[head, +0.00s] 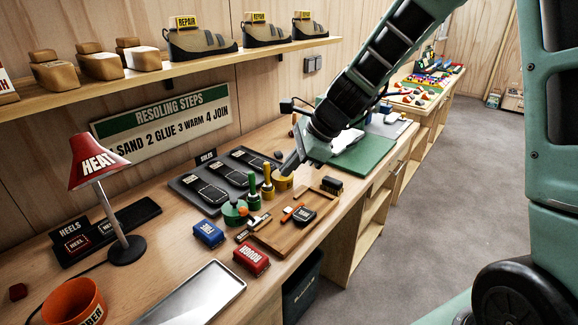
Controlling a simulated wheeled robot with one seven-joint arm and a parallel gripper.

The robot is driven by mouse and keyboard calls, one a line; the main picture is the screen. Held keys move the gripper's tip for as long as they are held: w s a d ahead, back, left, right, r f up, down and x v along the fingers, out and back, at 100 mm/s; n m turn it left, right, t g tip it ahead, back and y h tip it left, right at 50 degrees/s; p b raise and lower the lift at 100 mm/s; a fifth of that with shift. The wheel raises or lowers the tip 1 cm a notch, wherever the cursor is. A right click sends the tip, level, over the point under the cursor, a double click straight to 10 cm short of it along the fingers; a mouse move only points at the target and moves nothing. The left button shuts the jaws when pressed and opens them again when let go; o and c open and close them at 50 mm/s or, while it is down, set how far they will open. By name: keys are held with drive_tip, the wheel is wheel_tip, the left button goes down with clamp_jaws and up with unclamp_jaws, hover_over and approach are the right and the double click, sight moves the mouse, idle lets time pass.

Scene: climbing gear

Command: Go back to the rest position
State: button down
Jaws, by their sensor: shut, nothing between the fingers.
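My arm reaches in from the upper right over the workbench (165,262). I cannot tell whether the fingertips touch the pot.
A wooden tray (268,236), a green pot (235,213), blue (208,233) and red (251,260) boxes crowd the bench below my gripper. A red lamp (98,163) stands left. A shelf (190,66) with shoes runs along the wall. The floor at right is mostly clear.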

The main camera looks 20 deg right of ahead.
drive_tip(key=s+a+n+g, duration=0.2)
drive_tip(key=s+a+n, duration=0.6)
drive_tip(key=s, duration=0.1)
drive_tip(key=s+a+n+g+h, duration=0.1)
drive_tip(key=s+n+h, duration=0.4)
drive_tip(key=s+n, duration=1.4)
drive_tip(key=shift+s+a+r+n+g, duration=0.35)
drive_tip(key=shift+r+n+g, duration=0.15)
drive_tip(key=shift+n, duration=0.1)
